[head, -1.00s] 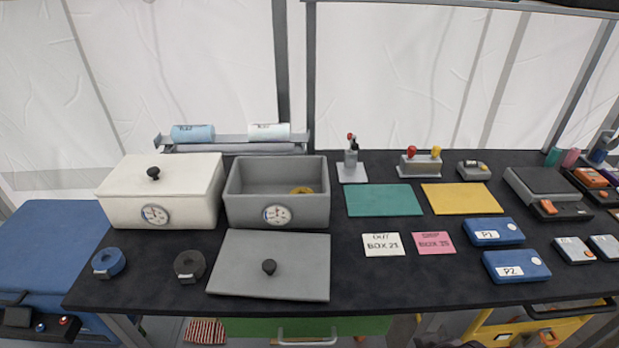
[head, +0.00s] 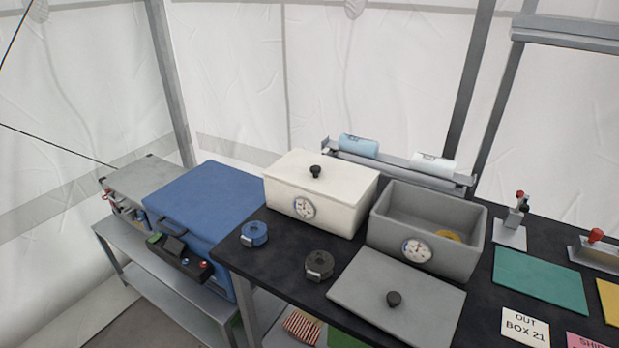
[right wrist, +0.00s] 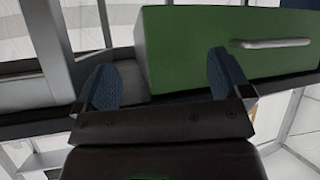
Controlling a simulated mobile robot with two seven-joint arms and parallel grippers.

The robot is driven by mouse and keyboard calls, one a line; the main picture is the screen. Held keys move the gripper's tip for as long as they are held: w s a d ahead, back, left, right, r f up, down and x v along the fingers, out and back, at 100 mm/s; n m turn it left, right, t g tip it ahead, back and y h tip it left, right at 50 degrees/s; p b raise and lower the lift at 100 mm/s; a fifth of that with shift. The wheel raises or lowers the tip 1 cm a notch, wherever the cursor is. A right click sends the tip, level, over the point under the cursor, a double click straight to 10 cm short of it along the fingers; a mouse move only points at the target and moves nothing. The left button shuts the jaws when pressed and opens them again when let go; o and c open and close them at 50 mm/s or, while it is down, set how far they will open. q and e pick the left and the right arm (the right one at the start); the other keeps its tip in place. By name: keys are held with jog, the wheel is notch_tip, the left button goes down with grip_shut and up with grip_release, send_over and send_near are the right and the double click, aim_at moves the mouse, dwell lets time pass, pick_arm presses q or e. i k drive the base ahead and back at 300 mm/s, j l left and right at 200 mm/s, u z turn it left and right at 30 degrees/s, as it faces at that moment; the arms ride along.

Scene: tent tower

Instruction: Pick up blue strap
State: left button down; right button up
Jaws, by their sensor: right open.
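The blue strap (head: 254,234) is a rolled coil with a pale label, lying at the left front corner of the dark table in the head view. A similar dark grey coil (head: 319,265) lies to its right. Neither gripper shows in the head view. In the right wrist view my right gripper (right wrist: 163,80) is open, with its two blue-padded fingers apart and nothing between them. It faces a green drawer (right wrist: 200,45) with a pale handle. The strap does not show in the right wrist view.
A white lidded box (head: 340,207) and an open grey box (head: 400,255) stand behind the coils. A grey lid (head: 370,290) lies in front of the grey box. A blue chest (head: 205,205) stands left of the table. The table around the blue strap is clear.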

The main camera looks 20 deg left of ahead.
aim_at(254, 233)
jog(key=i+j+z, duration=0.15)
jog(key=j, duration=1)
jog(key=j+z, duration=0.2)
jog(key=j, duration=0.9)
jog(key=j+z, duration=0.15)
jog(key=j, duration=1)
jog(key=k+j+z, duration=0.2)
jog(key=j, duration=0.95)
jog(key=i, duration=0.1)
